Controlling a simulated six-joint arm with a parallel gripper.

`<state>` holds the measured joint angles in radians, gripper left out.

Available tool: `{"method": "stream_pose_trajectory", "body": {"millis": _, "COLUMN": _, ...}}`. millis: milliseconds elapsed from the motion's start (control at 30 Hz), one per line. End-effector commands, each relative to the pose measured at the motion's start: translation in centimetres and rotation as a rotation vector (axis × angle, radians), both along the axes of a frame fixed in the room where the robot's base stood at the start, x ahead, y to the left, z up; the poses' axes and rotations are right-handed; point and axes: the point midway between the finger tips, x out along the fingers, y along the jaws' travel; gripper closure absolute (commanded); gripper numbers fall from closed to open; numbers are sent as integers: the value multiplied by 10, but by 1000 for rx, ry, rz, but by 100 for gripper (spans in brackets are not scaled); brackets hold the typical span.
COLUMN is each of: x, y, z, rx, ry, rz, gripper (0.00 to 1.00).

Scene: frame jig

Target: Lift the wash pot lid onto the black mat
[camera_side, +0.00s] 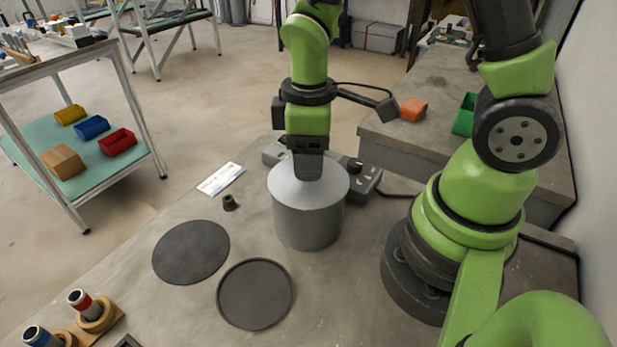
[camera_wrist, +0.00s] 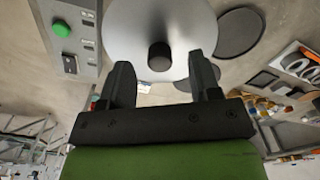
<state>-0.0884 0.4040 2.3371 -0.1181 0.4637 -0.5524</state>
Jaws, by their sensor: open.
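The wash pot (camera_side: 309,222) is a grey cylinder standing on the workbench. Its light grey lid (camera_side: 282,184) sits on top, and the lid (camera_wrist: 125,35) with its dark round knob (camera_wrist: 159,57) also shows in the wrist view. My gripper (camera_side: 308,176) points down over the lid in the side view and hides the knob there. In the wrist view my gripper (camera_wrist: 163,75) is open, with one finger on each side of the knob and visible space between. Two dark discs lie in front: a flat black mat (camera_side: 190,252) and a rimmed round tray (camera_side: 256,294).
A small black knob-like piece (camera_side: 229,203) and a white card (camera_side: 221,179) lie left of the pot. A grey control box (camera_side: 366,178) stands close behind it. Wooden holders with rolls (camera_side: 93,311) are at the front left. Bench space around the discs is clear.

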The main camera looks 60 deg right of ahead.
Motion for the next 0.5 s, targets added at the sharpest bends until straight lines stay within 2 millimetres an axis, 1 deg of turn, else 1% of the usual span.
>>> {"method": "stream_pose_trajectory", "body": {"millis": 33, "x": -1, "y": -1, "z": -9, "rx": -1, "ry": 8, "rz": -1, "gripper": 43}}
{"method": "stream_pose_trajectory", "body": {"millis": 100, "x": -1, "y": -1, "z": -17, "rx": -1, "ry": 6, "rz": 0, "gripper": 43}}
{"method": "stream_pose_trajectory", "body": {"millis": 200, "x": 0, "y": -1, "z": -24, "rx": -1, "ry": 3, "rz": 0, "gripper": 43}}
{"method": "stream_pose_trajectory", "body": {"millis": 467, "x": 0, "y": -1, "z": -25, "rx": -1, "ry": -1, "rz": -1, "gripper": 43}}
{"method": "stream_pose_trajectory", "body": {"millis": 500, "x": 0, "y": -1, "z": -25, "rx": -1, "ry": -1, "rz": -1, "gripper": 52}}
